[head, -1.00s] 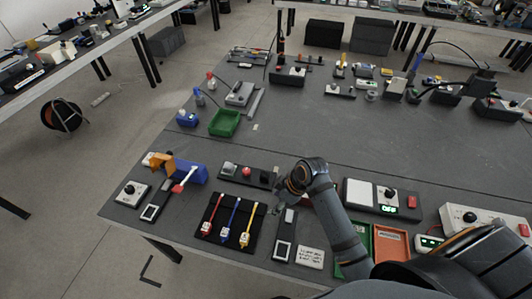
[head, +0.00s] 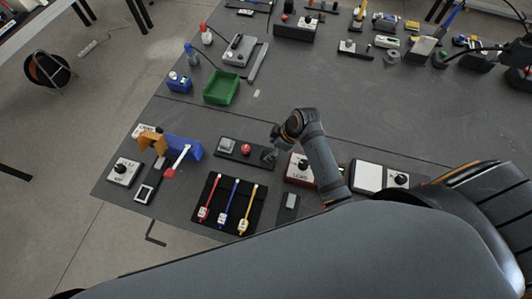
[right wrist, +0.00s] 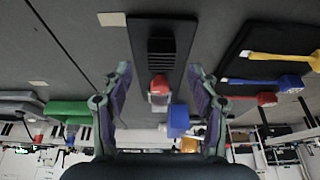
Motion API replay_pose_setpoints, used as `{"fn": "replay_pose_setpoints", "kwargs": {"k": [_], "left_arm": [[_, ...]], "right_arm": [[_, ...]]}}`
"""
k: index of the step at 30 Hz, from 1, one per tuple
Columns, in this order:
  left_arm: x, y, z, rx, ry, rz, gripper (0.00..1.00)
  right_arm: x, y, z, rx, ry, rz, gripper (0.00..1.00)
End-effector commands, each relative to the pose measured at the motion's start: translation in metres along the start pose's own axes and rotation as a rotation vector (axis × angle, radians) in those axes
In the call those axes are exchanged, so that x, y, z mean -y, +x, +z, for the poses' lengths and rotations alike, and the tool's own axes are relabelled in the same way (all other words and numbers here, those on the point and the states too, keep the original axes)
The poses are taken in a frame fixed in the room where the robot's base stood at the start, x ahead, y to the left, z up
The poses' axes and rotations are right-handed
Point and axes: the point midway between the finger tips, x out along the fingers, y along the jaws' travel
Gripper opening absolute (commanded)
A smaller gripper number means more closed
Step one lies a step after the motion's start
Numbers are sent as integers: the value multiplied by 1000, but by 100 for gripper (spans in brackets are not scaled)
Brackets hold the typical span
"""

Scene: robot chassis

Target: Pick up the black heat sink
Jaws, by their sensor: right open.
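The black heat sink (right wrist: 161,48) shows in the right wrist view as a dark ribbed block on a long black board (right wrist: 190,30). A red part (right wrist: 159,82) is beside it on the same board. My right gripper (right wrist: 159,72) is open and empty, one finger on each side of the board in the picture. In the head view my right gripper (head: 271,146) is over the right end of the board and hides part of the heat sink there. The gap between fingers and heat sink is hard to judge. My left gripper is not in view.
A black mat (head: 215,215) with red, blue and yellow cables lies close in front of the board. A box with a dark knob (head: 300,168) stands just to its right. A blue holder (head: 183,146) is to the left. A green bin (head: 221,88) sits farther back, with bare table between.

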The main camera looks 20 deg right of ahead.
Motion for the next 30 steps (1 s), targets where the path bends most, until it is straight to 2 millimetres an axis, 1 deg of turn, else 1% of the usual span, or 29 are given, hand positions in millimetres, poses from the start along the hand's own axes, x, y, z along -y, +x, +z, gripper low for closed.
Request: {"fn": "replay_pose_setpoints", "kwargs": {"k": [1,3,5,7,9,11,14,18,19,30], "left_arm": [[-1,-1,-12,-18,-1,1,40],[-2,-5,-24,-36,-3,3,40],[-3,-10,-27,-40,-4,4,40],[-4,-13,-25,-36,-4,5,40],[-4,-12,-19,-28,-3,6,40],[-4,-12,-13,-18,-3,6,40],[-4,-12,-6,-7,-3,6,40],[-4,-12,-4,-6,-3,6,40],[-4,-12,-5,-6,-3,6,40],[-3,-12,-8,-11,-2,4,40]], "right_arm": [[0,1,0,0,0,-1,60],[0,7,-1,1,2,-3,60],[1,17,-3,1,2,-5,60],[0,29,-4,1,2,-5,60],[0,42,-2,2,1,-3,60],[0,48,-2,1,1,-2,60],[0,52,-2,2,1,-1,60],[0,52,-2,2,0,-1,60],[0,52,-2,2,0,-1,59],[0,52,-1,2,1,-1,9]]}}
